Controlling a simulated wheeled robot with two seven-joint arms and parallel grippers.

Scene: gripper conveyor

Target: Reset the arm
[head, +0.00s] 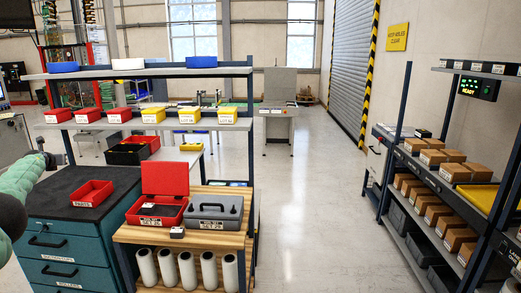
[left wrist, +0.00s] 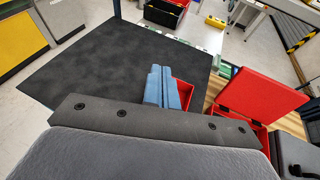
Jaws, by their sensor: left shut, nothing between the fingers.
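My left gripper (head: 50,160) comes in from the left, above the dark top of the teal drawer cabinet (head: 66,234). In the left wrist view its blue-grey fingers (left wrist: 161,76) are together and empty. They partly cover the red parts tray (left wrist: 183,92), which sits on the cabinet top in the head view (head: 93,193). The gripper is apart from the tray, to its left and higher in the head view. My right gripper is in neither view.
An open red case (head: 158,212) and a grey case (head: 214,212) lie on the wooden bench (head: 210,238), right of the cabinet. Shelves with red and yellow bins (head: 153,115) stand behind. Clear floor (head: 310,200) lies between the bench and the right rack with cartons (head: 455,172).

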